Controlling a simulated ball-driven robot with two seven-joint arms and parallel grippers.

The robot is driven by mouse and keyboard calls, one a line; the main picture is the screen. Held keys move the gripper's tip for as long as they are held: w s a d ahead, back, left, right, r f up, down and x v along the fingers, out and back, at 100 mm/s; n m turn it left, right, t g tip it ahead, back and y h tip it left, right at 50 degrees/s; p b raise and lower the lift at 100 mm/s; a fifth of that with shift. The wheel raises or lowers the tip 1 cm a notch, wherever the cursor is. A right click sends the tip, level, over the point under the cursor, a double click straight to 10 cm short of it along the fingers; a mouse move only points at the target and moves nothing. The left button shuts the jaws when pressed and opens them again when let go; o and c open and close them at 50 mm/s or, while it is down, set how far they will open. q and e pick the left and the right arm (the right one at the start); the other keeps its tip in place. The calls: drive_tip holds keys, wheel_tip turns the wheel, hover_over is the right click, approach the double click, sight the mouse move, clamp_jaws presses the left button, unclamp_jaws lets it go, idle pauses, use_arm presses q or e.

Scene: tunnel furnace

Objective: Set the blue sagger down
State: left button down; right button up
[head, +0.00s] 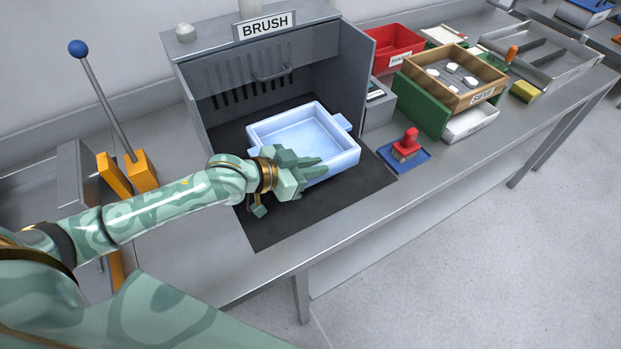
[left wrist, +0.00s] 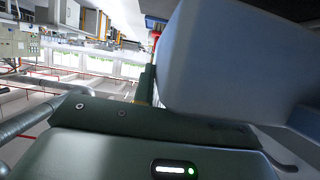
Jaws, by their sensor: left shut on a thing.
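The blue sagger (head: 305,130) is a pale blue square tray with raised walls and a lug at its right side. It is over the black mat (head: 275,225) inside the grey brush booth (head: 215,90). My left gripper (head: 300,172) reaches in from the left and is shut on the sagger's near left side. The gripper hides that part of the sagger. In the left wrist view the sagger (left wrist: 225,60) fills the upper right, close to the fingers. I cannot tell whether its base touches the mat. My right gripper is in no view.
A red brush (head: 406,145) stands on a blue pad right of the mat. A blue-knobbed lever (head: 105,100) and orange blocks stand left. The mat's front is clear.

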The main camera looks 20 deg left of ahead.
use_arm(q)
wheel_tip(320, 180, down, 2)
drive_tip(key=shift+w+f+b, duration=0.1)
drive_tip(key=shift+b, duration=0.2)
wheel_tip(320, 180, down, 5)
drive_tip(key=shift+r+b, duration=0.2)
drive_tip(key=shift+b, duration=0.7)
drive_tip(key=shift+r, duration=0.1)
drive_tip(key=c, duration=1.4)
unclamp_jaws()
drive_tip(key=shift+f, duration=0.2)
drive_tip(key=shift+c, duration=0.2)
drive_tip(key=shift+r, duration=0.1)
